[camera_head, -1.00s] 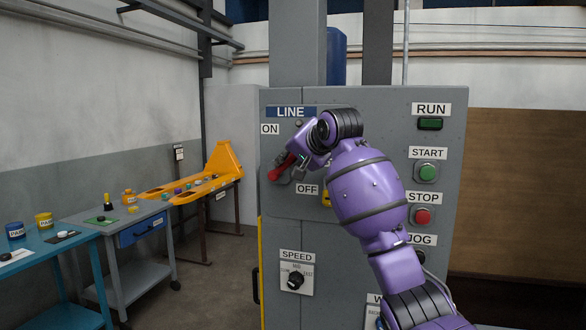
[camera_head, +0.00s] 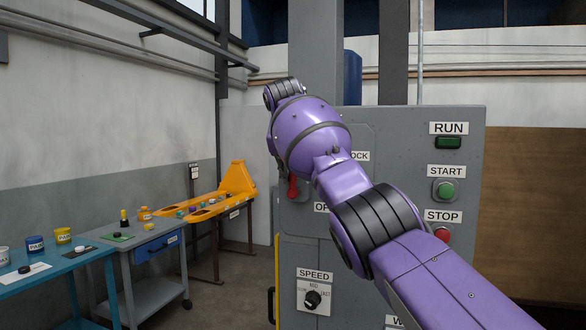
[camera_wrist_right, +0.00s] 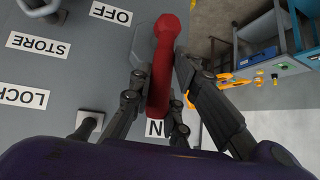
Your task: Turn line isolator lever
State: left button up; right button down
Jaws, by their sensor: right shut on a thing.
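The red isolator lever (camera_head: 292,187) is on the upper left of the grey control panel. Only its lower part shows in the head view, hanging near vertical below my purple right arm, which covers the rest and the LINE and ON labels. In the right wrist view the red lever (camera_wrist_right: 163,75) runs between the fingers of my right gripper (camera_wrist_right: 160,88), which is shut on it. The OFF label (camera_wrist_right: 111,14), the STORE label (camera_wrist_right: 38,46) and part of an ON label show around it, upside down. My left gripper is in neither view.
The grey panel (camera_head: 380,270) carries the RUN lamp (camera_head: 448,143), the START button (camera_head: 445,190), the STOP button (camera_head: 441,235) and the SPEED knob (camera_head: 312,298).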

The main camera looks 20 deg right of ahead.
jog(key=shift+w+f, duration=0.1)
jog(key=c, duration=1.6)
grip_release()
jog(key=shift+c, duration=0.2)
jog(key=shift+a+r, duration=0.15)
jog(key=shift+r, duration=0.05)
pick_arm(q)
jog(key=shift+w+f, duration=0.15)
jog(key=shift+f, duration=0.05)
pick_arm(e)
jog(key=v, duration=1.1)
jog(key=shift+s+a+r, duration=0.2)
jog(key=shift+s, duration=0.05)
jog(key=shift+w, duration=0.1)
